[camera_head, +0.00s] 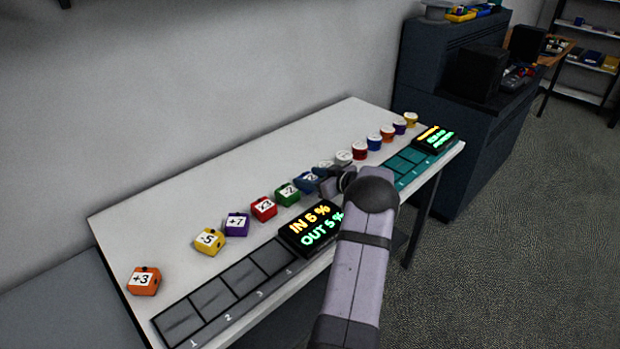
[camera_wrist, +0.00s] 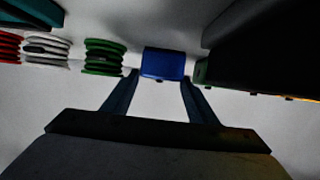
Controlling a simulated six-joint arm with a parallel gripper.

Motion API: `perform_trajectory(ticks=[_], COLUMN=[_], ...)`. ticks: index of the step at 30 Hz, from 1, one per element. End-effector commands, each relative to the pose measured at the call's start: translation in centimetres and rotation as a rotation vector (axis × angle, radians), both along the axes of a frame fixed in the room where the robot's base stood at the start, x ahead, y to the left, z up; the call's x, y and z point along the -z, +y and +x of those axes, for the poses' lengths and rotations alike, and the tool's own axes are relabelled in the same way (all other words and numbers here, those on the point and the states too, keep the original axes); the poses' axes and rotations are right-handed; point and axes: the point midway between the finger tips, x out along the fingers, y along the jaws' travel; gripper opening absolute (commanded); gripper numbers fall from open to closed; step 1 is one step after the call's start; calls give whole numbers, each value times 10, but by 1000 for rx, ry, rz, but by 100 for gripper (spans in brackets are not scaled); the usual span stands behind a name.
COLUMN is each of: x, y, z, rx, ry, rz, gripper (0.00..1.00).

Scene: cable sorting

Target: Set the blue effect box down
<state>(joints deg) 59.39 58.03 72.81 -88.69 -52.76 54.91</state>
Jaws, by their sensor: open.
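The blue effect box (camera_head: 307,182) is in the row of boxes on the white table, next to the green box. My gripper (camera_head: 328,181) is beside it and hides part of it. In the wrist view the blue box (camera_wrist: 163,62) is at the ends of my open fingers (camera_wrist: 160,79), with a finger on either side. A small gap shows by the left finger; I cannot tell whether the right finger touches it. The box appears to rest on the table, though its underside is hard to see.
Green (camera_head: 287,195), red (camera_head: 264,209), purple (camera_head: 237,224), yellow (camera_head: 210,241) and orange (camera_head: 144,281) boxes lie to the left. A lit display (camera_head: 310,228) and a grey slot strip (camera_head: 232,290) line the front edge. Several round coloured pieces (camera_head: 374,141) stand to the right.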

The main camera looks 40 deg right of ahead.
Motion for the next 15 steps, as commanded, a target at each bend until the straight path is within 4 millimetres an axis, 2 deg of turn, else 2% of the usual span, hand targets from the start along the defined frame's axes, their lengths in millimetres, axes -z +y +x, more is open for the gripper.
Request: perform_trajectory(ticks=[5,15], x=[-7,-31], y=[-2,-2], z=[-20,-76], rx=[4,4], ry=[0,0], rz=[1,-1], gripper=[53,53])
